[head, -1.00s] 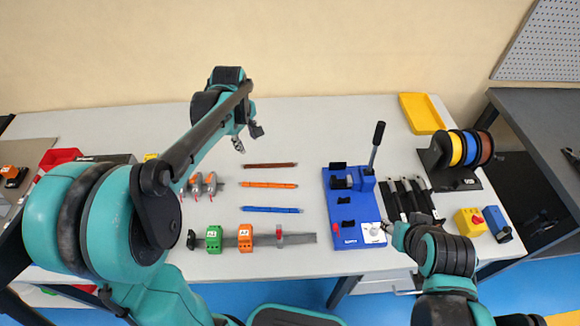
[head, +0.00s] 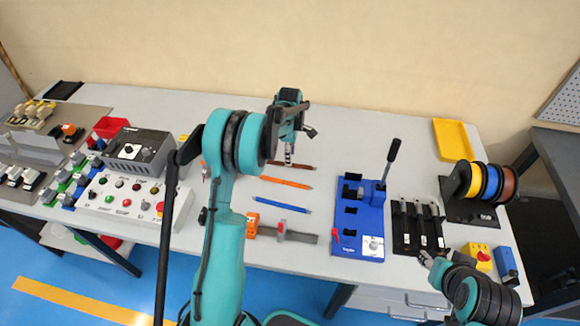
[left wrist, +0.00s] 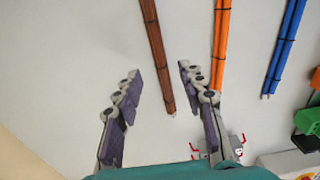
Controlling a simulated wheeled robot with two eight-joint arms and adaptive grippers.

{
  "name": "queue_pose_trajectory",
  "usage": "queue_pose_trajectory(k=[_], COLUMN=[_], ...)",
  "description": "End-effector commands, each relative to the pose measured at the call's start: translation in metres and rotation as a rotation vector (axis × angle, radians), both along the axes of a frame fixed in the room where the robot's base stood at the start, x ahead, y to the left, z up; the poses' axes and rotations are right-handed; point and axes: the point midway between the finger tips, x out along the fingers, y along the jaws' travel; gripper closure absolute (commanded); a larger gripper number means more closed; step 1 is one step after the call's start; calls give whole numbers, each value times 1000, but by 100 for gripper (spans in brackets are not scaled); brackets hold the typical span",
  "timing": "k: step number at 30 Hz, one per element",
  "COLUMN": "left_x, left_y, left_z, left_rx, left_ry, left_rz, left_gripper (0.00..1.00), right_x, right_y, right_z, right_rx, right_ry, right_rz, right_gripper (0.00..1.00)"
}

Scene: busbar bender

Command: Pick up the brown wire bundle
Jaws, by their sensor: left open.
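The brown wire bundle (head: 303,167) lies on the grey-white table, the farthest of three parallel bundles. My left gripper (head: 290,154) is over its left part, which the fingers partly hide. In the left wrist view the open left gripper (left wrist: 158,72) has the brown bundle (left wrist: 156,50) showing between its fingers, nearer the right finger. The bundle's end shows there; the gripper holds nothing, and the height gap is hard to tell. My right gripper (head: 427,259) is low at the right near the table's front edge; its fingers are too small to read.
Orange (head: 287,182) and blue (head: 279,204) bundles lie nearer the front. A blue bender (head: 345,220) with an upright lever stands to the right, beside black tools (head: 405,232) and wire spools (head: 485,180). A control panel (head: 120,195) is at the left.

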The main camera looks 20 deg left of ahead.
Motion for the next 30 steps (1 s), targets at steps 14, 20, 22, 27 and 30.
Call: queue_pose_trajectory(k=[14, 20, 22, 27, 30], left_x=[-2, -2, -2, -2, -2], left_y=[1, 0, 1, 1, 1], left_z=[-31, -31, -31, -31, -28], left_rx=[0, 0, 0, 0, 0], left_ry=[0, 0, -1, -1, -1], left_rz=[-1, -1, -1, -1, -1], left_gripper=[73, 100, 100, 100, 100], right_x=[0, 0, 0, 0, 0], right_y=[0, 0, 0, 0, 0], right_z=[-12, -13, -13, -12, -11], right_rx=[0, 0, 0, 0, 0], right_ry=[0, 0, 0, 0, 0], right_rz=[0, 0, 0, 0, 0], right_gripper=[60, 60, 60, 60, 60])
